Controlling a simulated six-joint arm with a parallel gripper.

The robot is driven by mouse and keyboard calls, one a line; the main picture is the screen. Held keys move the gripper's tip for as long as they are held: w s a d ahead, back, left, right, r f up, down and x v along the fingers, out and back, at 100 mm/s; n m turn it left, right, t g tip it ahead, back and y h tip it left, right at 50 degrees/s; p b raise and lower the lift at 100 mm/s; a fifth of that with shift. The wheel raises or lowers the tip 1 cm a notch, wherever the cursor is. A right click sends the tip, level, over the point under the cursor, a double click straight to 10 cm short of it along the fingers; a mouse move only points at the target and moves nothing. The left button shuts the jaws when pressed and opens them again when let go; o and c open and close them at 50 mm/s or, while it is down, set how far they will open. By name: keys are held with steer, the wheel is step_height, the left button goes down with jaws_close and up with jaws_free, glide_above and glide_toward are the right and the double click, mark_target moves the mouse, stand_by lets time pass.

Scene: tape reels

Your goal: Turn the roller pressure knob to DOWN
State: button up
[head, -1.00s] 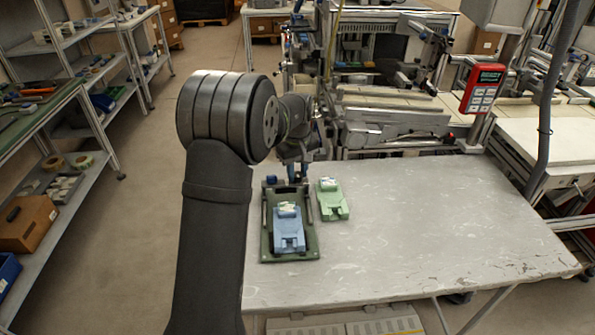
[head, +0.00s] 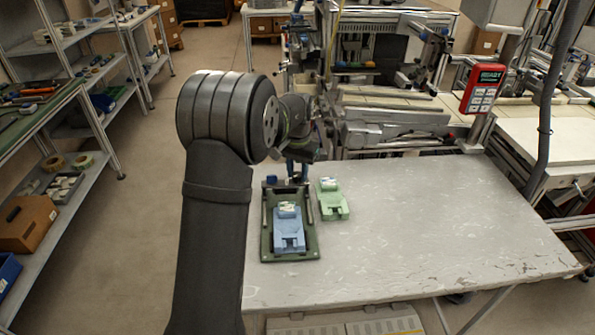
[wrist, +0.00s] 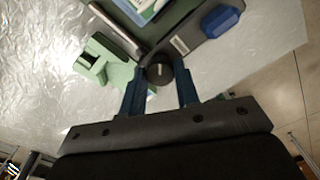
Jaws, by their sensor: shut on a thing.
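The roller pressure knob (wrist: 159,73) is a small round black knob with a pale mark on top, seen in the wrist view on the dark end of the green base plate (head: 312,252). My gripper (wrist: 159,78) has its two blue fingers on either side of the knob and is shut on it. In the head view my gripper (head: 297,173) reaches down at the far end of the base, and the knob is hidden there. I cannot read any DOWN marking. A blue cartridge (head: 289,232) lies in the base.
A green cartridge (head: 332,203) lies on the table just right of the base; it also shows in the wrist view (wrist: 100,62). A blue block (wrist: 221,21) sits on the base near the knob. The grey table (head: 430,225) is clear to the right. A red display unit (head: 483,88) stands behind.

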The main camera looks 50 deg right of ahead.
steer(key=m, duration=0.4)
steer(key=shift+m, duration=0.4)
stand_by(0.4)
steer(key=o, duration=1)
step_height(320, 180, up, 18)
steer(key=shift+f, duration=0.25)
step_height(320, 180, up, 8)
glide_above(297, 174)
stand_by(1.2)
steer(key=shift+s, duration=0.1)
